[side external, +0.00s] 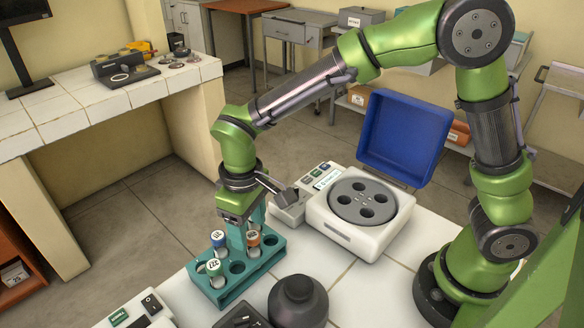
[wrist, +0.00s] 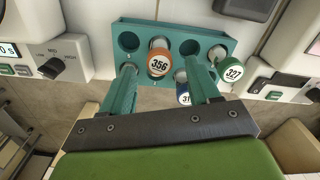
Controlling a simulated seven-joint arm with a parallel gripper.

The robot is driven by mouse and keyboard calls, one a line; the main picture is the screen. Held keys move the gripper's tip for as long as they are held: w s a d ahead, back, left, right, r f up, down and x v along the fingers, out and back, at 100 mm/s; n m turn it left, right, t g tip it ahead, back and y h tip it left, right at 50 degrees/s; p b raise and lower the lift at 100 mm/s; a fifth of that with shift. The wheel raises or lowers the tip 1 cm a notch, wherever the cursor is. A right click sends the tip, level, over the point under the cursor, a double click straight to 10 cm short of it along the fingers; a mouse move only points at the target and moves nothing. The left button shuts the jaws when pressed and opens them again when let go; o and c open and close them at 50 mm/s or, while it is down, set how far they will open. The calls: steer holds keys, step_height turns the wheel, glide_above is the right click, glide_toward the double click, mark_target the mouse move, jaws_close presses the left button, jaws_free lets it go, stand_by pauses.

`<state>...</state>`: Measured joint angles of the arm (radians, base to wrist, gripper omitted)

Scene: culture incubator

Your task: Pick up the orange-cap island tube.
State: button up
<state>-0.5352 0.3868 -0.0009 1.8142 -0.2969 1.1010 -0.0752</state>
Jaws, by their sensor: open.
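The orange-cap tube (side external: 253,239) stands upright in the teal rack (side external: 235,287). In the wrist view its cap (wrist: 158,57), marked 356, shows between my two fingers. My gripper (side external: 247,228) is open, pointing down over the rack, with teal fingers like the rack's colour. I cannot tell whether the fingers touch the tube. A blue-cap tube (side external: 218,238) and a green-cap tube (side external: 213,267) also stand in the rack. In the wrist view the blue cap (wrist: 183,96) is partly hidden by the right finger, and the green cap (wrist: 231,70) is to the right.
A white centrifuge (side external: 340,236) with a grey rotor stands right of the rack. A dark round bottle (side external: 298,303) is in front, and a device with switches (side external: 135,312) sits at lower left. A blue open lid or bin (side external: 405,135) stands behind the centrifuge.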

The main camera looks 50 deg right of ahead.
mark_target(252, 235)
steer(key=f, duration=0.3)
steer(key=shift+s+d+f, duration=0.1)
steer(key=shift+s+f, duration=0.2)
steer(key=shift+f, duration=0.7)
steer(key=shift+c, duration=0.4)
steer(key=c, duration=1)
steer(key=shift+r, duration=0.1)
steer(key=shift+c, duration=0.2)
